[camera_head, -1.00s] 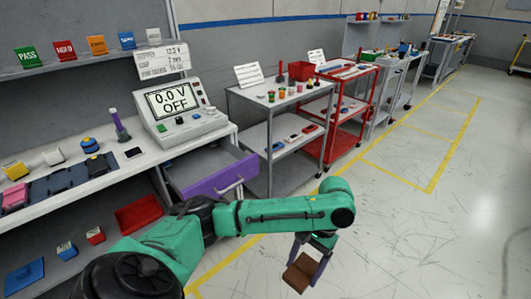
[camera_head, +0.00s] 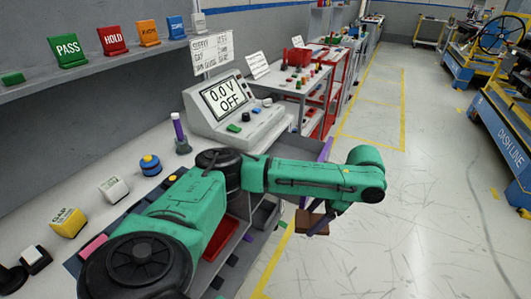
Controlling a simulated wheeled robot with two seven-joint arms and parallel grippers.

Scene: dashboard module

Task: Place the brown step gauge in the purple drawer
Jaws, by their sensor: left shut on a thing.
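The brown step gauge (camera_head: 306,221) is a small brown block held below the end of my left arm. My left gripper (camera_head: 316,225) is shut on it, over the floor in front of the bench; the arm hides part of the grip. The purple drawer (camera_head: 326,148) stands out from the bench beyond my arm. Its purple front shows almost edge-on, and my arm hides its lower part. The gauge is apart from the drawer, on the near side of it. My right gripper is not in view.
A power supply (camera_head: 235,107) reading 0.0 V OFF stands on the bench. A red bin (camera_head: 220,238) sits below the bench top, beside my arm. Blue carts (camera_head: 505,130) stand at the right. The floor between is clear.

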